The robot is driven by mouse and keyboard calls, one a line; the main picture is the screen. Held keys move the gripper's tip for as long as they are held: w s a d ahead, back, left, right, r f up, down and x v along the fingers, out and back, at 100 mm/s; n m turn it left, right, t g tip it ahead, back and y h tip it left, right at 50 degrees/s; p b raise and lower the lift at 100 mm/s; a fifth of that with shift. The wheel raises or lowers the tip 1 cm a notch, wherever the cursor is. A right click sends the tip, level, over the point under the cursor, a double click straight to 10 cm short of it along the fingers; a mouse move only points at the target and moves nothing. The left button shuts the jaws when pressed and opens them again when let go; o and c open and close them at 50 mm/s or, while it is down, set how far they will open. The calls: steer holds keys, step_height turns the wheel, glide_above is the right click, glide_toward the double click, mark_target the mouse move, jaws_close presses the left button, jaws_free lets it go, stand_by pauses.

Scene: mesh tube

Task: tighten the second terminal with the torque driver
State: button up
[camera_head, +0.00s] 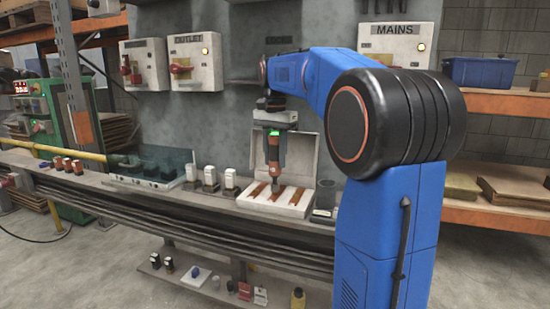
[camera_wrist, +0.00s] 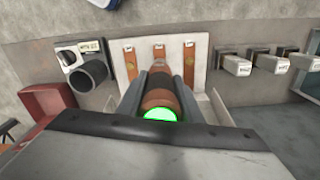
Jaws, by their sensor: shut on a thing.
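My gripper (camera_head: 274,132) is shut on the torque driver (camera_head: 274,152), a copper-brown tool with a lit green display at its top. In the wrist view, the driver (camera_wrist: 160,98) sits between the two dark fingers of my gripper (camera_wrist: 161,80), its green light facing the camera. Below it, an open white terminal box (camera_head: 255,199) holds three copper bars. The driver stands upright over the middle bar (camera_head: 278,192), the second terminal. That bar also shows in the wrist view (camera_wrist: 159,54), in line with the driver. The tip is hidden there, and I cannot tell whether it touches.
A dark cup (camera_head: 325,196) stands right of the box. Several white-topped blocks (camera_head: 210,173) and a clear-lidded tray (camera_head: 150,178) stand to the left on the bench. The raised lid (camera_head: 300,150) is close behind the driver. A wall panel rises behind.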

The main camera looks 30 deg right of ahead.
mark_target(275, 134)
steer(key=shift+f, duration=0.8)
stand_by(2.6)
steer(key=shift+r, duration=3)
